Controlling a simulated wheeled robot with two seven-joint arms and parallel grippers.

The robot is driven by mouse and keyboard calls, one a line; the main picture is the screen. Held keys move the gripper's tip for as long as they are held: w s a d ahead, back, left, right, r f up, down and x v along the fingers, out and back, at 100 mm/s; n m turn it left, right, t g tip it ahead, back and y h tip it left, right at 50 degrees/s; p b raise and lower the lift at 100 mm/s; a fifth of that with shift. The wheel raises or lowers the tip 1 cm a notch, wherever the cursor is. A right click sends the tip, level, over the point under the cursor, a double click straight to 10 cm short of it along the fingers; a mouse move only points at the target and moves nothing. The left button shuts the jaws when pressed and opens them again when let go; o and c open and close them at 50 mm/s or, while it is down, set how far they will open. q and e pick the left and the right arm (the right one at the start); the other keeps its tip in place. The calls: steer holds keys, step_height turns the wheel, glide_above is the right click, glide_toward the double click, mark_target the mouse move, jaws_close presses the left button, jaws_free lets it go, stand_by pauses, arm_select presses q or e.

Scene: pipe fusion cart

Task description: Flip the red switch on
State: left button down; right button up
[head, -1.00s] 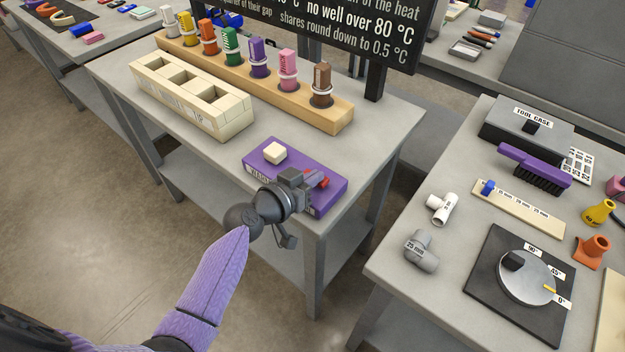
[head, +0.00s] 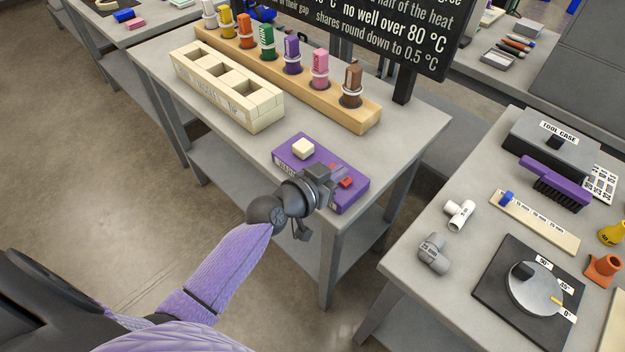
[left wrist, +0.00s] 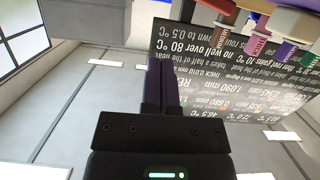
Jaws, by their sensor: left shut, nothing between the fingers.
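A purple box (head: 352,196) sits near the front corner of the middle table, with a cream block-shaped button (head: 303,148) at its far left. The red switch (head: 346,182) is on the right part of its top, partly hidden by my left gripper. My left gripper (head: 334,173) is over the box, right beside the switch; I cannot tell whether it touches it. In the left wrist view its dark fingers (left wrist: 161,92) are together and empty. The switch and box are not in the wrist view. My right gripper is not in view.
A cream block with open compartments (head: 268,117) and a wooden rack (head: 371,121) of coloured capped holders stand behind the box. A dark sign (head: 395,35) rises at the back. A second table (head: 420,285) with pipe fittings and a dial is at the right, across a gap.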

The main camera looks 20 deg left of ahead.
arm_select(q)
steer(key=v, duration=0.7)
steer(key=shift+s+p, duration=0.35)
steer(key=shift+p, duration=0.05)
steer(key=shift+f, duration=0.1)
